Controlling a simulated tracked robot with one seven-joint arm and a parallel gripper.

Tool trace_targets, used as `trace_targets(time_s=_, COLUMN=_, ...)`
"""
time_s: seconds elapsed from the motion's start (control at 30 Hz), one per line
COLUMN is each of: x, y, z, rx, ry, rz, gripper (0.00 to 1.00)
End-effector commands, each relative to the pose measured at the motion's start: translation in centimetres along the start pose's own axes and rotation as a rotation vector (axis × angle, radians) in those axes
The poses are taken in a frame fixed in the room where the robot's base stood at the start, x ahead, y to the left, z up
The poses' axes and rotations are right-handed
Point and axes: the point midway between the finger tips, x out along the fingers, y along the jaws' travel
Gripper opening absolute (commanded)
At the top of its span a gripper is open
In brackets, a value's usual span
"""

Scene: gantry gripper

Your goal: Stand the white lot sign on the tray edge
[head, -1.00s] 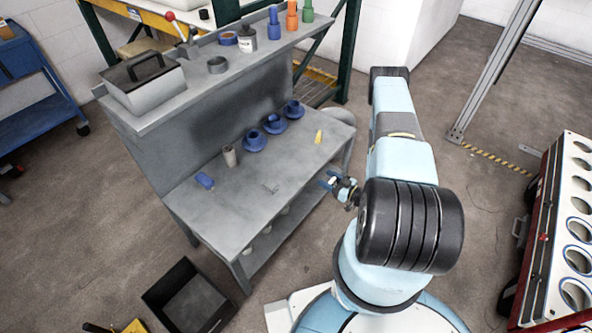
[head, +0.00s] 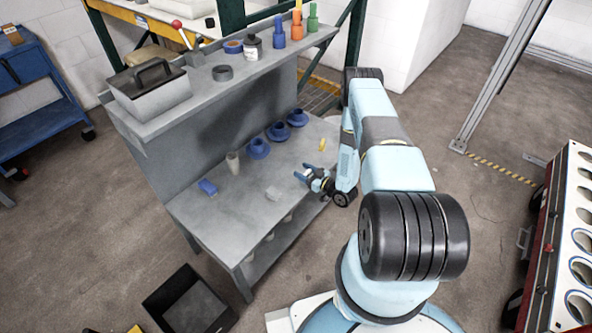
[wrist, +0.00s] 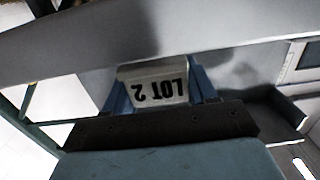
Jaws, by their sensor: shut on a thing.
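The white lot sign (wrist: 153,72) is in the wrist view, with "LOT 2" in black letters upside down. It sits between the two blue fingers of my gripper (wrist: 160,88), which is shut on it. I cannot tell which thing is the task's tray.
A raised shelf (head: 290,50) carries bottles and a grey box (head: 150,88). A black bin (head: 163,293) is on the floor.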

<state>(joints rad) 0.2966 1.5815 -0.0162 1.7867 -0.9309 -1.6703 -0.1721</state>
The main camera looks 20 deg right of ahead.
Motion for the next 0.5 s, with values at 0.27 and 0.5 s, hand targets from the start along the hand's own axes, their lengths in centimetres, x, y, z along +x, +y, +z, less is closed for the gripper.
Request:
trace_targets(time_s=0.27, x=2.4, y=-0.1, z=-0.1, rx=0.000, ry=0.001, rz=-0.003, gripper=0.28)
trace_targets(time_s=0.5, x=4.0, y=0.0, z=0.9, rx=0.001, ry=-0.001, rz=0.000, gripper=0.28)
